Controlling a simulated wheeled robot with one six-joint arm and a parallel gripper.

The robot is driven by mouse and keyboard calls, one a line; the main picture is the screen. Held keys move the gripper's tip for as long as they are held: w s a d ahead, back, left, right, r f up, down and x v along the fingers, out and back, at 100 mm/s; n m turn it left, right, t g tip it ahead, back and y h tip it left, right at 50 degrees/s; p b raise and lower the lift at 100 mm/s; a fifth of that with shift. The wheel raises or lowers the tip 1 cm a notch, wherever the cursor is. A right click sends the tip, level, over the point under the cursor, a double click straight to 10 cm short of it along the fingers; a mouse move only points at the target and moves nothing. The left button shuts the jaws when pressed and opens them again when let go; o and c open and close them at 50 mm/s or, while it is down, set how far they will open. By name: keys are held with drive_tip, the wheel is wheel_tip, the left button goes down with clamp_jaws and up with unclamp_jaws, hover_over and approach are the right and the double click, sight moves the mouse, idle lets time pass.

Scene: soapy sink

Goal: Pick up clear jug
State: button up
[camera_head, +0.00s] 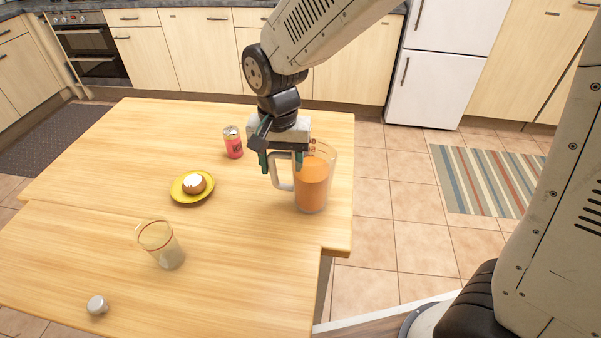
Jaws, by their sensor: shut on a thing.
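The clear jug (314,186) holds orange liquid and has a handle on its left side. It is upright near the right edge of the wooden table. My gripper (282,168) points down over the jug's handle side and is shut on the jug, at its handle. The fingertips are partly hidden by the handle and the gripper body. I cannot tell whether the jug's base touches the table.
A yellow plate (178,194) with a small cake lies further left.

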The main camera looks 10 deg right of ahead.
sight(280, 152)
drive_tip(key=shift+r, duration=0.2)
drive_tip(key=shift+r, duration=0.6)
wheel_tip(280, 152, up, 2)
drive_tip(key=shift+r, duration=0.15)
drive_tip(key=s+d, duration=0.4)
drive_tip(key=s, duration=0.3)
drive_tip(key=s+d+r, duration=0.1)
drive_tip(key=s+d, duration=0.2)
drive_tip(key=s, duration=0.4)
drive_tip(key=shift+d, duration=0.35)
drive_tip(key=shift+r, duration=0.1)
